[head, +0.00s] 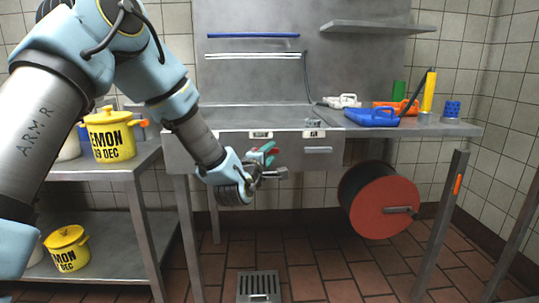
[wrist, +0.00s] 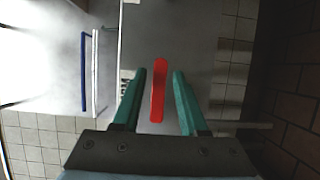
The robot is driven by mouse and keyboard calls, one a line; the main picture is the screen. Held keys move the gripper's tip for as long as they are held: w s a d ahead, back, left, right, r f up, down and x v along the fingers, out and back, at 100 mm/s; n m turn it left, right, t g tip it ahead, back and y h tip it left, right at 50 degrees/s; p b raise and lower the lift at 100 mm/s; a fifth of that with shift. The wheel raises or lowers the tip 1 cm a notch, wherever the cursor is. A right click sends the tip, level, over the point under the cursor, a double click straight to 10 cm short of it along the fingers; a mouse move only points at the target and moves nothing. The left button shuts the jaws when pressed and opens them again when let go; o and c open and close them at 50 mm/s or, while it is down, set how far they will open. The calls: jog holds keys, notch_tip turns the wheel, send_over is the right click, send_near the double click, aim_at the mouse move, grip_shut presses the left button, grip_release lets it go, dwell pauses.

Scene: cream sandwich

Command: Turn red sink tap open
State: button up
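The red tap handle (wrist: 158,92) shows in the wrist view as a narrow upright bar between my gripper's two green fingers, with a gap on each side. My gripper (wrist: 159,73) is open and does not appear to touch the handle. How deep the handle sits between the fingers is hard to tell.
Yellow pots (head: 110,138) stand on the left shelf table. Floor with a drain (head: 258,285) is clear.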

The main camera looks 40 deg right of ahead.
grip_shut()
dwell(1.1)
